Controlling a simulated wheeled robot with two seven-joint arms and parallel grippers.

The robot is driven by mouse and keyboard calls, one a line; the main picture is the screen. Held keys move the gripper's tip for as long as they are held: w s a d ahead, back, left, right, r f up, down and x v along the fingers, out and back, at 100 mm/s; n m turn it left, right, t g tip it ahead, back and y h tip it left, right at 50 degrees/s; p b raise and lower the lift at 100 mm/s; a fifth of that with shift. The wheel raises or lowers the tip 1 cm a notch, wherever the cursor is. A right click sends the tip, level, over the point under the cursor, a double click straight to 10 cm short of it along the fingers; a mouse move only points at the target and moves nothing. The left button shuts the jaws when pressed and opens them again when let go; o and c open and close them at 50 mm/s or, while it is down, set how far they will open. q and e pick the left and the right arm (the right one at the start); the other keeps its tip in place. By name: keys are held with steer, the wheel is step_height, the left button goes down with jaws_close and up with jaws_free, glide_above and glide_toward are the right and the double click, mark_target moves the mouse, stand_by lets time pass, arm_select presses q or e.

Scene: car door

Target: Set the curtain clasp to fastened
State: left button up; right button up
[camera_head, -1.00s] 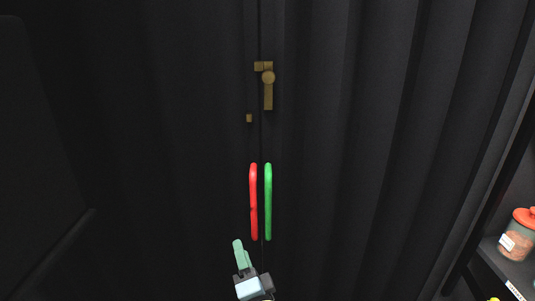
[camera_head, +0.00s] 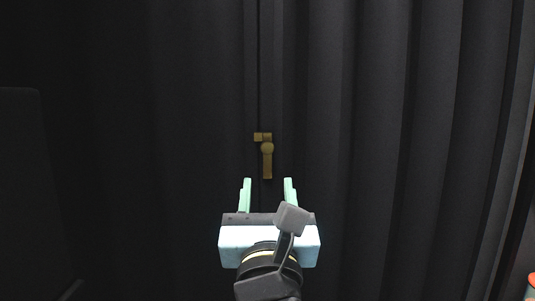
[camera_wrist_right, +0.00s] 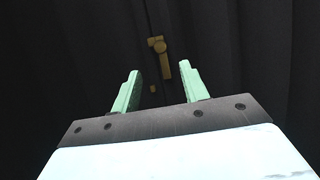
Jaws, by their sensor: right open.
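The brass curtain clasp (camera_head: 267,152) is on the dark curtain near the seam, in the middle of the head view. Its lever hangs straight down from a round pivot, below a small block at its top. The clasp also shows in the right wrist view (camera_wrist_right: 158,45), with a small separate brass catch (camera_wrist_right: 153,88) to the lower left of the pivot. My right gripper (camera_head: 267,184) is open and empty, with its green fingers pointing up toward the clasp. The fingertips are just below and to either side of the lever's lower end; I see no clear contact. My left gripper is not in view.
The dark pleated curtain (camera_head: 380,150) fills most of the head view, with a vertical seam at the clasp. A dark panel (camera_head: 22,180) stands at the left. A bit of an orange-red jar lid (camera_head: 531,280) shows at the lower right edge.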

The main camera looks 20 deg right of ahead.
mark_target(267, 149)
steer(key=p+x, duration=0.1)
steer(key=x, duration=0.8)
steer(key=shift+w+d+r, duration=0.1)
steer(key=shift+w+r, duration=0.05)
steer(key=shift+w, duration=0.2)
steer(key=shift+c, duration=0.2)
jaws_close()
